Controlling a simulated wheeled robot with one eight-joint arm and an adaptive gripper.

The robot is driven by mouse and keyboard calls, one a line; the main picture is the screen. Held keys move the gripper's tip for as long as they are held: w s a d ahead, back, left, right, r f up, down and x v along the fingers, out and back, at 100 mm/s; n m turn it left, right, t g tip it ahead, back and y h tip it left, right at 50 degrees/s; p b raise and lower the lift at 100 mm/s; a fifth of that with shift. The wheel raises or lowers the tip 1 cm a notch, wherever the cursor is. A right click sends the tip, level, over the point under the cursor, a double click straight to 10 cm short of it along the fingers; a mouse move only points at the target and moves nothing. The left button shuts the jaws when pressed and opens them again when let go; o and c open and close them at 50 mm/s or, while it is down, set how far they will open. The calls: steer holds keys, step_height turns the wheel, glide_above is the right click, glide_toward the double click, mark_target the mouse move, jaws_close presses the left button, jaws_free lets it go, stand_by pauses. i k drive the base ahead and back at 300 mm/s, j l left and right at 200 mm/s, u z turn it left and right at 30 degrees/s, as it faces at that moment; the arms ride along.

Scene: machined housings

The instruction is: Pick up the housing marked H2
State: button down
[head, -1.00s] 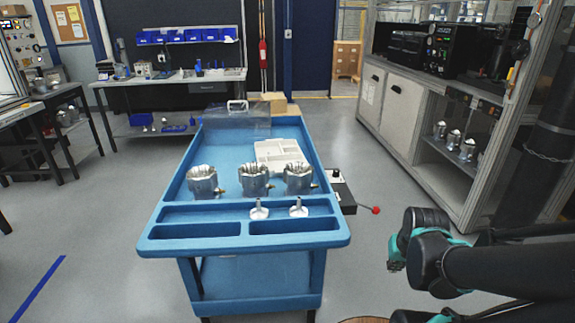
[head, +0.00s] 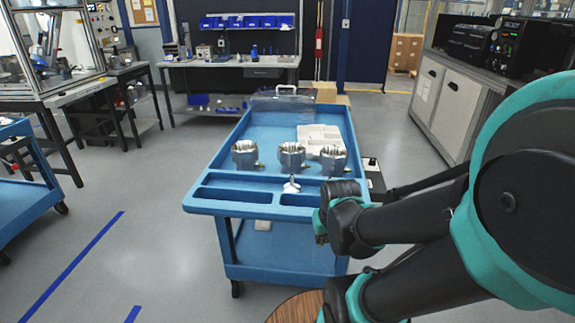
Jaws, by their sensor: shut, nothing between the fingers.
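Three silvery machined housings stand upright in a row on the blue cart: a left one (head: 245,155), a middle one (head: 291,158) and a right one (head: 333,161). Each has a scalloped top rim, and small fittings show at their sides. No marking is legible, so I cannot tell which is H2. My arm reaches in from the right, and its dark and teal joints overlap the cart's near right corner, just in front of the right housing. I cannot make out my gripper's fingers. No housing is seen held.
The blue cart (head: 235,210) has a white divided tray (head: 318,136) behind the housings and a white stemmed piece (head: 291,185) in front. A dark box (head: 373,175) sits at its right side. Another blue cart (head: 25,205) stands far left. Floor between the carts is clear.

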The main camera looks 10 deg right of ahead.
mark_target(246, 155)
steer(key=j+z, duration=0.1)
steer(key=j, duration=0.45)
steer(key=k+j+z, duration=0.15)
steer(key=j, duration=0.4)
steer(key=j+z, duration=0.1)
steer(key=j, duration=0.45)
steer(key=k+j+z, duration=0.15)
steer(key=j, duration=0.35)
